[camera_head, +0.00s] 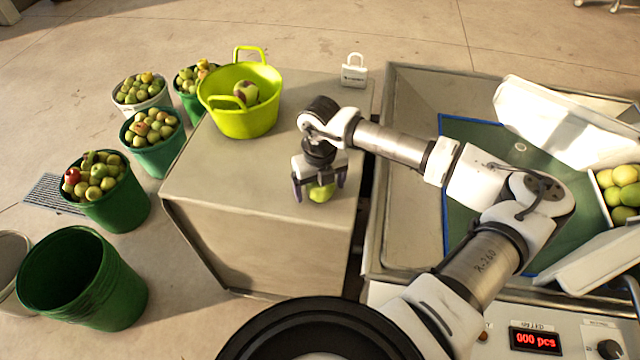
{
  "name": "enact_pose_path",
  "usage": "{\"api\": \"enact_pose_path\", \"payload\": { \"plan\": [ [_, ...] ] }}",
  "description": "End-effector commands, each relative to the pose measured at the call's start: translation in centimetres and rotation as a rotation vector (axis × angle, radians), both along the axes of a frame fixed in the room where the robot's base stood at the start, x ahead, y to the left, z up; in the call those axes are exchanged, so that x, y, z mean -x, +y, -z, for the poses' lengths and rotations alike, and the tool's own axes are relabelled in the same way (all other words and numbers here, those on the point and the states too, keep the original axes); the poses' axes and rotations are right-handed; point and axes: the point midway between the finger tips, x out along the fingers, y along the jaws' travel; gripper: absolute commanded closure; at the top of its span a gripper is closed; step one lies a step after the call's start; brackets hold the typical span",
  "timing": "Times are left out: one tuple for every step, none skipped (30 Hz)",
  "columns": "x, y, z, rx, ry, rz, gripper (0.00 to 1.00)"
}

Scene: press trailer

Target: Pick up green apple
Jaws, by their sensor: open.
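A green apple (321,192) sits on the top of the grey-beige metal box (240,182), near its right front part. My gripper (319,192) is directly over it, pointing down, with its dark fingers on the left and right of the apple. The jaws are open, and I cannot tell whether either finger touches the apple. The apple's upper part is hidden by my gripper.
A yellow-green tub (238,118) holding an apple stands at the back of the box. A white padlock (354,72) is behind to the right. Apple-filled buckets (118,205) and an empty green bucket (80,280) stand left. A metal-rimmed press tray (410,90) lies right.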

Motion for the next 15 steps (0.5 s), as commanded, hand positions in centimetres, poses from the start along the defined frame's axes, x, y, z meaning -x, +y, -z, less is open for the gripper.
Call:
{"api": "enact_pose_path", "payload": {
  "plan": [
    [-0.01, 0.00, 0.01, 0.000, 0.000, 0.000, 0.14],
    [-0.01, 0.00, 0.00, 0.000, 0.000, 0.000, 0.14],
    [-0.01, -0.01, 0.00, 0.000, 0.000, 0.000, 0.16],
    [-0.01, -0.01, -0.01, 0.000, 0.000, 0.000, 0.20],
    [-0.01, -0.01, -0.02, 0.000, 0.000, 0.000, 0.24],
    [-0.01, -0.01, -0.02, 0.000, 0.000, 0.000, 0.29],
    [-0.01, -0.01, -0.03, 0.000, 0.000, 0.000, 0.33],
    [-0.02, 0.00, -0.03, 0.000, 0.000, 0.000, 0.37],
    [-0.02, 0.00, -0.04, 0.000, 0.000, 0.000, 0.42],
    [-0.02, 0.00, -0.04, 0.000, 0.000, 0.000, 0.46],
    [-0.02, 0.00, -0.04, 0.000, 0.000, 0.000, 0.50],
    [-0.02, 0.00, -0.05, 0.000, 0.000, 0.000, 0.55],
    [-0.02, 0.00, -0.05, 0.000, 0.000, 0.000, 0.59],
    [-0.02, 0.00, -0.05, 0.000, 0.000, 0.000, 0.63],
    [-0.03, 0.00, -0.08, 0.000, -0.001, 0.000, 0.65]
  ]
}}
